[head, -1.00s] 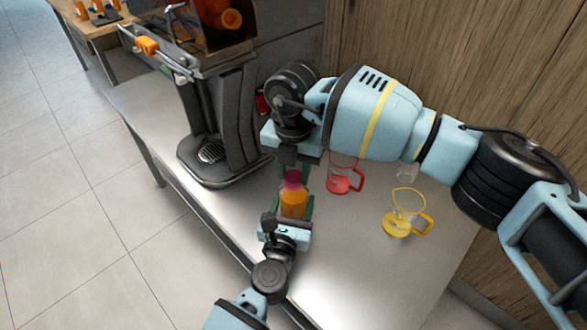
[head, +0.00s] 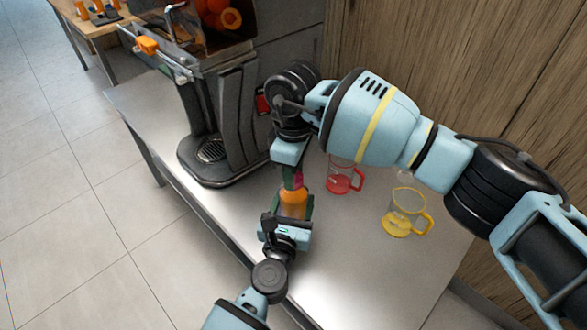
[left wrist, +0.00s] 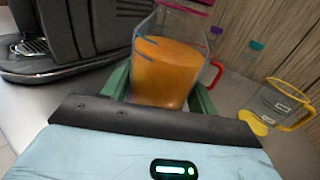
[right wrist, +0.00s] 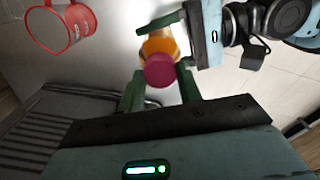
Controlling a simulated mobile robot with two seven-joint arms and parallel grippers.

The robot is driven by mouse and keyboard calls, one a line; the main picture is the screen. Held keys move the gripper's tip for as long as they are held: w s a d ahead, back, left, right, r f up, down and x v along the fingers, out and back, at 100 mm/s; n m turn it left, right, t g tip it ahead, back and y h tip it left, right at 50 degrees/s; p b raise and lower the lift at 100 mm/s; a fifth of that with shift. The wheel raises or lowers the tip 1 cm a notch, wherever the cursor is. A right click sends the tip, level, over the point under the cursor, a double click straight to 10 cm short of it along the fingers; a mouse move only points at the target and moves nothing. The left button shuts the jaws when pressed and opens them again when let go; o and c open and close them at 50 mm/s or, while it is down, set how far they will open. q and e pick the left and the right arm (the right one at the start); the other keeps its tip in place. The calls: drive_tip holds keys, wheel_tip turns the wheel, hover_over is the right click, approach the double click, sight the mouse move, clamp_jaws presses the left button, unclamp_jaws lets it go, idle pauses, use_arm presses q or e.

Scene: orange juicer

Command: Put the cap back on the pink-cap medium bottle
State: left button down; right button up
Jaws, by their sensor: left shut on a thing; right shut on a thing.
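The medium bottle (head: 293,203) holds orange juice and stands roughly upright in my left gripper (head: 289,214), which is shut around its body. The bottle fills the middle of the left wrist view (left wrist: 165,72). The pink cap (head: 299,180) is at the bottle's top, with my right gripper (head: 297,175) shut on it from above. In the right wrist view the cap (right wrist: 160,71) lies between the green fingers, in line with the bottle's mouth. I cannot tell whether the cap is fully seated; the fingers partly hide the neck.
The juicer (head: 215,120) stands to the left on the metal table (head: 350,270). A red jug (head: 340,178) and a yellow jug (head: 405,212) stand to the right of the bottle. A teal-capped container (left wrist: 255,50) shows behind. The table's front right is clear.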

drive_tip(key=shift+m, duration=0.4)
drive_tip(key=o, duration=1)
drive_tip(key=shift+c, duration=0.2)
drive_tip(key=shift+r, duration=0.1)
drive_tip(key=shift+r, duration=2.15)
drive_tip(key=shift+c, duration=0.5)
